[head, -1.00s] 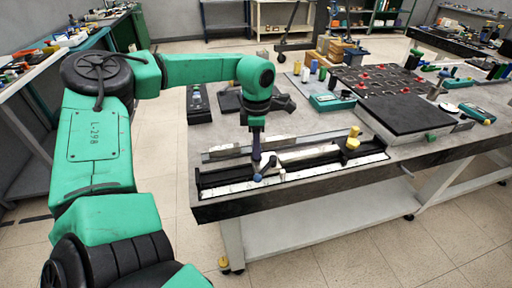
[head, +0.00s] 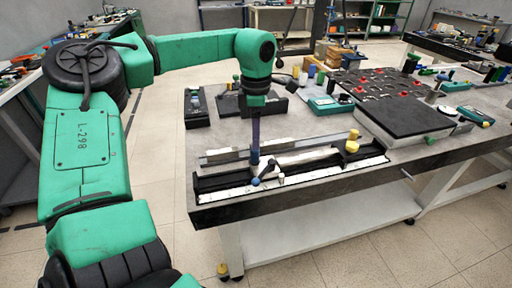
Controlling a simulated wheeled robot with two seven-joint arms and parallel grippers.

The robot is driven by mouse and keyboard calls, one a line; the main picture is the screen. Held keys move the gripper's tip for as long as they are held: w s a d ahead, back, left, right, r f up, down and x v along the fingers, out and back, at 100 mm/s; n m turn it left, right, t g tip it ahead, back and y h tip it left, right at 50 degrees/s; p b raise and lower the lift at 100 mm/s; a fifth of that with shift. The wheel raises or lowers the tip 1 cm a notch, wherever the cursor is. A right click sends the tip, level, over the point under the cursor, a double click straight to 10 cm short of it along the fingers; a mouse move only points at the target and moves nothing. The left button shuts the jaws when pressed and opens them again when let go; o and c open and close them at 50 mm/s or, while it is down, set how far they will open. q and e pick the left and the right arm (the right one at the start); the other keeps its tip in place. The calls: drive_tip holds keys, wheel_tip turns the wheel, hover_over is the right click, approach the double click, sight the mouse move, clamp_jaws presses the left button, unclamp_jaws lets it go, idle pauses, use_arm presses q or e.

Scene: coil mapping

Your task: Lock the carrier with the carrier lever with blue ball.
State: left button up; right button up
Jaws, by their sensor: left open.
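The carrier (head: 330,171) is a long black rail with a white scale strip along the front of the table. The carrier lever (head: 267,172) is a short dark bar near the rail's left part, slanting toward the front left. Its blue ball (head: 256,181) is at the near end. My left gripper (head: 254,158) points straight down just behind and above the ball. It is open, and I see no contact with the ball, though the gap is too small to judge. A small white piece (head: 281,178) is just right of the lever. My right gripper is out of view.
A yellow knob (head: 352,145) stands at the rail's right part. A metal bar (head: 225,156) lies behind the rail. A black flat plate (head: 404,115) is to the right. Black boxes (head: 196,108) stand at the back left. The table's front edge (head: 300,198) is close to the rail.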

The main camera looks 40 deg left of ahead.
use_arm(q)
wheel_tip(320, 180, up, 9)
drive_tip(key=shift+s+f, duration=0.1)
idle(0.5)
